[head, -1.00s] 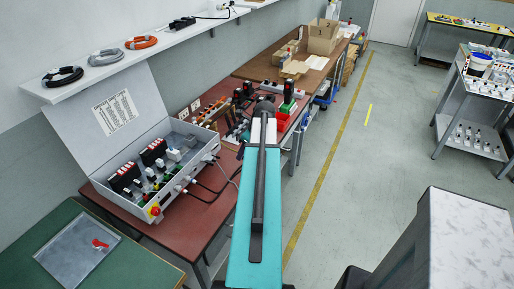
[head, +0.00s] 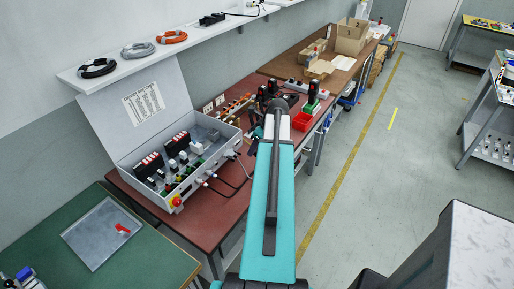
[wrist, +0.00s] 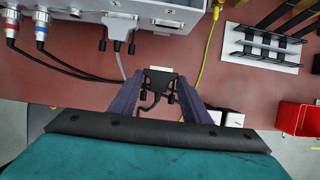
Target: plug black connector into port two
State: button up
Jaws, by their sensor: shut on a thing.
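In the wrist view, my gripper (wrist: 157,92) is shut on a black connector (wrist: 160,79), which sits between the two fingers with its pale front edge facing the grey box. A dark cable trails from it back between the fingers. The grey box (wrist: 180,14) is ahead, with a gap between it and the connector. A grey connector (wrist: 119,30) is plugged into its side, left of my gripper. I cannot read any port labels, so I cannot tell which is port two.
Two round plugs with red (wrist: 12,28) and blue (wrist: 41,30) rings and black cables are at left. A yellow cable (wrist: 203,62) runs right of the gripper.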

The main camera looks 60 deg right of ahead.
jog(key=w, duration=0.6)
dwell(0.6)
jog(key=shift+w+p, duration=0.55)
jog(key=shift+w, duration=0.1)
dwell(3.4)
jog(key=o, duration=1.3)
jog(key=shift+c, duration=0.2)
jog(key=shift+r, duration=0.1)
jog(key=shift+p+v, duration=1.75)
jog(key=shift+v, duration=0.95)
jog(key=shift+s, duration=0.1)
